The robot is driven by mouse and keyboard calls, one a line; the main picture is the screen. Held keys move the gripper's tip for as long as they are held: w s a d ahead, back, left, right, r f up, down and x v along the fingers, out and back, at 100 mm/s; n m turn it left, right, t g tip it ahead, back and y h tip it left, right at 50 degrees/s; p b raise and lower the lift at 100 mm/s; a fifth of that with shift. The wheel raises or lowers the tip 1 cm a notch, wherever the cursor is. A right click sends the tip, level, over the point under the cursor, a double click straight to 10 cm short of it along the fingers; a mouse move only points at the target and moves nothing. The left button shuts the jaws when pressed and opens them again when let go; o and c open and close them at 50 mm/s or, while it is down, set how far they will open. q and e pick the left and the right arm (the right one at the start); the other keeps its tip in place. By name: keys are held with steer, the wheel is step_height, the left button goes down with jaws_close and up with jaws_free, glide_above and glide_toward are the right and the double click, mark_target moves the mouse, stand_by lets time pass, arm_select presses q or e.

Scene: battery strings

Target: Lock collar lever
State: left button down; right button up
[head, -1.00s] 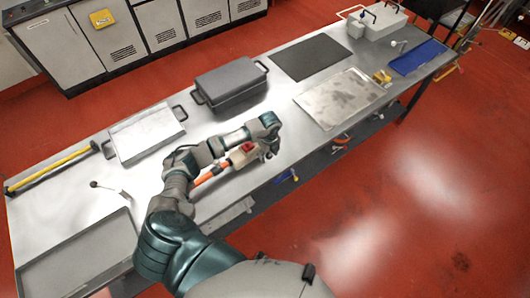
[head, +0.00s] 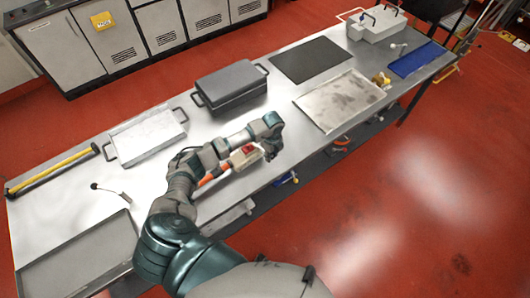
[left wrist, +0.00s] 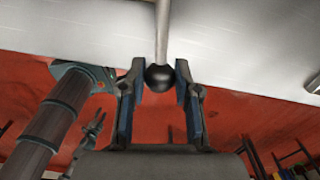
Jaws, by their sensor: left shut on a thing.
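My left gripper (head: 274,147) is at the front edge of the steel bench in the head view. A grey lever rod (left wrist: 161,32) runs up from the knob to the top of that picture. A beige and red block (head: 243,157) with an orange part (head: 207,179) sits beside my left forearm, partly hidden by it. The collar itself cannot be made out clearly. My right gripper is not in view.
The steel bench (head: 225,128) carries a dark lidded box (head: 230,87), a pale tray (head: 148,135), a worn metal plate (head: 340,100), a black mat (head: 311,59) and a small black-knobbed lever (head: 97,187). Red floor (head: 400,220) lies open in front.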

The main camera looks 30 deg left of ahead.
arm_select(q)
steer(key=shift+w+n, duration=0.2)
steer(key=shift+n, duration=0.1)
steer(key=shift+d, duration=0.1)
steer(key=shift+w+n, duration=0.9)
steer(key=shift+n, duration=0.3)
steer(key=shift+w+n, duration=0.25)
steer(key=shift+n, duration=0.15)
steer(key=shift+w+n, duration=0.65)
steer(key=shift+n, duration=0.25)
steer(key=shift+w+a+n, duration=0.25)
steer(key=shift+w+n, duration=0.15)
steer(key=shift+n, duration=0.25)
steer(key=shift+w+a+n, duration=0.25)
steer(key=shift+w+n, duration=0.15)
steer(key=shift+n, duration=0.25)
